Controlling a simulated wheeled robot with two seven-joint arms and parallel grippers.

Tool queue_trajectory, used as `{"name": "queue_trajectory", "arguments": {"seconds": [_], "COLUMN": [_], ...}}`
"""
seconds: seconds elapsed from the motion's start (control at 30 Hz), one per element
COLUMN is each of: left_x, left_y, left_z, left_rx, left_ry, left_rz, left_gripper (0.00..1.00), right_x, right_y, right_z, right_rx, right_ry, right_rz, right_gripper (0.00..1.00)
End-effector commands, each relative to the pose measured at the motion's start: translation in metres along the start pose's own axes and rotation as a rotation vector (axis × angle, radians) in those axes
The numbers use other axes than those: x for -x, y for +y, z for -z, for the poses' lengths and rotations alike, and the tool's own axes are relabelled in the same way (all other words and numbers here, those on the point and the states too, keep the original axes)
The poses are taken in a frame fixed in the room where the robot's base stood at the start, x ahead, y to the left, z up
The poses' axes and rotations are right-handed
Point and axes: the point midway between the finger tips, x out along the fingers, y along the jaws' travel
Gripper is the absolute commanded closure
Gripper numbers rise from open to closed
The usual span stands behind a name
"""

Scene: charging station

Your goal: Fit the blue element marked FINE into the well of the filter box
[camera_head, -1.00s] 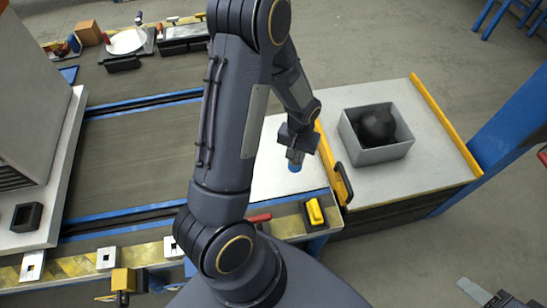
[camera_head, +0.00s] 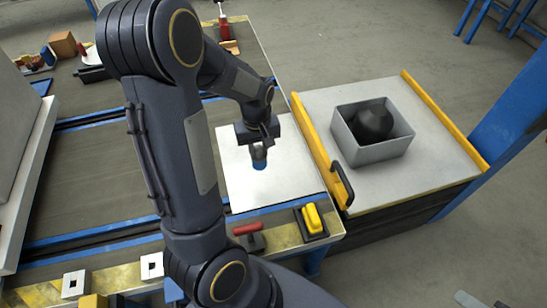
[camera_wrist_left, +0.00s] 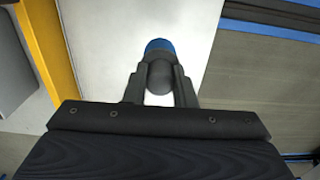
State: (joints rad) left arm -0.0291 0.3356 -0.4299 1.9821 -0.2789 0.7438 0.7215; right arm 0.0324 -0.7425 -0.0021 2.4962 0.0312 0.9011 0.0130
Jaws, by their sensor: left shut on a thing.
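My left gripper (camera_head: 258,145) is shut on a blue-ended element (camera_head: 260,165) with a dark round body, pointing down over a white plate (camera_head: 285,185). In the left wrist view, the blue end (camera_wrist_left: 159,46) of the element sticks out beyond the two fingers (camera_wrist_left: 160,85), and its dark body lies between them. The marking FINE cannot be read. My right gripper does not show.
A yellow rail (camera_head: 315,150) with a black handle borders the white plate on the right. Beyond it a grey open box (camera_head: 368,157) holds a dark rounded object (camera_head: 373,122). A yellow switch (camera_head: 312,218) and a red-handled clamp (camera_head: 248,230) stand along the front edge.

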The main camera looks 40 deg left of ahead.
Motion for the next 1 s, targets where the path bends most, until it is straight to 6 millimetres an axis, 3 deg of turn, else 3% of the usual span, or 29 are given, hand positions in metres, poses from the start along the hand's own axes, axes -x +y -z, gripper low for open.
{"name": "queue_trajectory", "arguments": {"seconds": [0.1,0.33,0.57,0.8,1.0], "left_x": [-0.022,-0.055,-0.067,-0.098,-0.098], "left_y": [0.023,0.049,0.058,0.058,0.059], "left_z": [0.013,0.028,0.033,0.034,0.034], "left_rx": [-0.001,0.000,0.000,0.000,0.000], "left_ry": [-0.003,0.000,0.000,-0.001,0.001], "left_rz": [0.005,0.001,0.000,0.000,-0.001], "left_gripper": [0.99,0.99,0.99,0.99,0.99], "right_x": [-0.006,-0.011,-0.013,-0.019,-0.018], "right_y": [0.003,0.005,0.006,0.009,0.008], "right_z": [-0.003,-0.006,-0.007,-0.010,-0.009], "right_rx": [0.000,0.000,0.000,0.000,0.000], "right_ry": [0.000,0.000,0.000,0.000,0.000], "right_rz": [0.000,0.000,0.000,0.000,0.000], "right_gripper": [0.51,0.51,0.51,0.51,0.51]}}
